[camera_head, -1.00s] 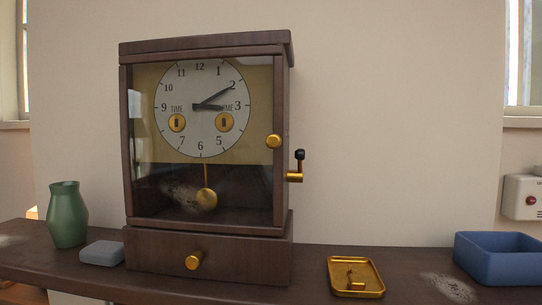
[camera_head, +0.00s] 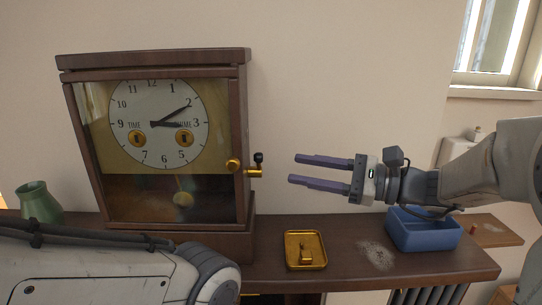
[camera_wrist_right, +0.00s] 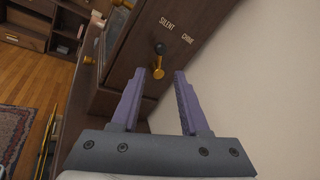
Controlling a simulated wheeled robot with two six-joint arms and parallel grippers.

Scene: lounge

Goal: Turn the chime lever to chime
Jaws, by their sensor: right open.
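The chime lever (camera_head: 257,165), brass with a black knob, sticks out from the right side of the dark wooden clock (camera_head: 245,110). In the right wrist view the lever (camera_wrist_right: 159,62) shows below the labels SILENT and CHIME, its black knob on the SILENT side. My right gripper (camera_head: 292,169) is open and empty, to the right of the lever and apart from it, fingers pointing at the clock's side. In the right wrist view the lever appears between the fingertips. My left arm crosses the bottom left; its gripper is out of view.
A brass tray (camera_head: 290,262) with a small brass piece lies on the shelf before the clock. A blue bin (camera_head: 425,240) stands at right below my right arm. A green vase (camera_head: 40,203) is at far left.

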